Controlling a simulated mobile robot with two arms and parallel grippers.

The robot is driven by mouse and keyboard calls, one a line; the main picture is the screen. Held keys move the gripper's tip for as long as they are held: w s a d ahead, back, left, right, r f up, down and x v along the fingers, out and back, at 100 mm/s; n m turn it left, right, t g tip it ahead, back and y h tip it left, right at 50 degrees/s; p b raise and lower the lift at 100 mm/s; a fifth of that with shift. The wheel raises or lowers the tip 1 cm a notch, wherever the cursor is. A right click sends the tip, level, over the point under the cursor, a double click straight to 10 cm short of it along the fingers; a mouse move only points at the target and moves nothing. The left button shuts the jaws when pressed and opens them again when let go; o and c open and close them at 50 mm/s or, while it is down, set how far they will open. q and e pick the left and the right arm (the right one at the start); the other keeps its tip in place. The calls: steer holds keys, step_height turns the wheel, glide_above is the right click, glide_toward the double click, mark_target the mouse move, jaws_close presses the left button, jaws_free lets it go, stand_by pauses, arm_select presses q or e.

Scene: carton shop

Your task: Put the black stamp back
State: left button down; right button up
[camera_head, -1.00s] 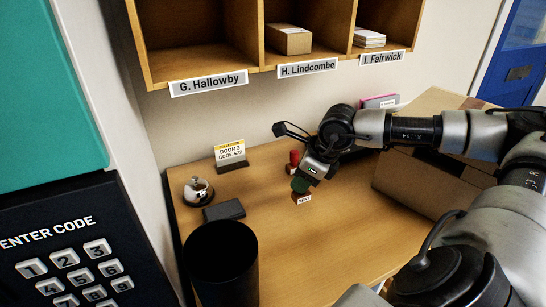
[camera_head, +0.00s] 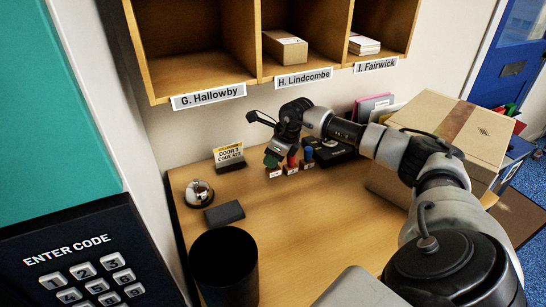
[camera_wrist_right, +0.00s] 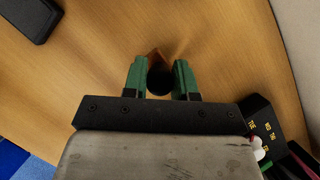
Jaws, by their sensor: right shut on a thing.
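My right gripper (camera_head: 272,158) has green fingers and is shut on the black stamp. In the right wrist view the black stamp's round dark handle (camera_wrist_right: 160,80) sits between the fingertips (camera_wrist_right: 160,76), with a brown base partly showing beyond it. In the head view its small labelled base (camera_head: 274,172) shows under the fingers, at or just above the desk; I cannot tell whether it touches. The red stamp (camera_head: 291,162) stands close to its right, and the blue stamp (camera_head: 309,154) stands beyond that. My left gripper is not in view.
A code sign (camera_head: 229,157) stands left of the stamps. A bell (camera_head: 199,193), a dark grey block (camera_head: 224,212) and a black bin (camera_head: 224,266) are at the left. A large carton (camera_head: 450,130) is at the right. The middle of the desk (camera_head: 310,220) is clear. Labelled pigeonholes (camera_head: 208,97) hang above.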

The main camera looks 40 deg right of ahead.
steer(key=shift+f, duration=0.55)
steer(key=shift+f, duration=0.1)
steer(key=o, duration=0.8)
